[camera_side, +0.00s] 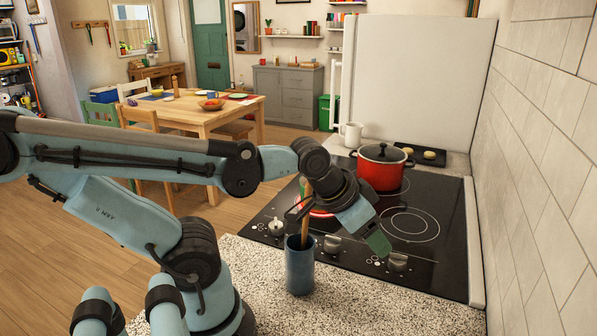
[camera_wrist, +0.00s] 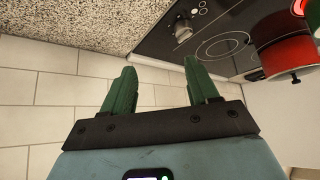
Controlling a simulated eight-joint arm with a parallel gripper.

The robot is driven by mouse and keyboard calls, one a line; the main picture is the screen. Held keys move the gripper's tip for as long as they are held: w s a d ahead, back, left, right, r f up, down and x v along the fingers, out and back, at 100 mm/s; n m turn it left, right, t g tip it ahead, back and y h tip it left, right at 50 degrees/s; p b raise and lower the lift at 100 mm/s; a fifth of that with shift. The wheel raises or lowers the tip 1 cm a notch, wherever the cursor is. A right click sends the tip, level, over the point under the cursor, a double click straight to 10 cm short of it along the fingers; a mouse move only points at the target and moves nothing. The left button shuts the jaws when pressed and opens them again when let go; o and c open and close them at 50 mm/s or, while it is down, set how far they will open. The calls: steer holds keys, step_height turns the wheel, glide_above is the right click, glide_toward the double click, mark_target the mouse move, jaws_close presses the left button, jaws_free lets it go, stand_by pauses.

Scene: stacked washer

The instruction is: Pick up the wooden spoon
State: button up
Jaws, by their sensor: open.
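The wooden spoon (camera_side: 306,222) stands upright in a blue cup (camera_side: 300,270) on the speckled countertop at the front of the stove. Its upper part is partly lost among my wrist parts, and a green shape beside it is hard to make out. My gripper (camera_side: 379,244) is to the right of the spoon and cup, over the front of the black cooktop, pointing down to the right. In the wrist view my gripper (camera_wrist: 157,70) shows its two green fingers apart with nothing between them. Neither spoon nor cup shows in the wrist view.
A red pot (camera_side: 381,168) sits on the cooktop (camera_side: 440,254) behind my gripper. Control knobs (camera_side: 398,262) line the cooktop's front. A white mug (camera_side: 351,134) stands behind the cooktop. A tiled wall (camera_side: 545,150) bounds the right. The countertop (camera_side: 370,308) right of the cup is clear.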

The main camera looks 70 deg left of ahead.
steer(key=shift+c, duration=1.3)
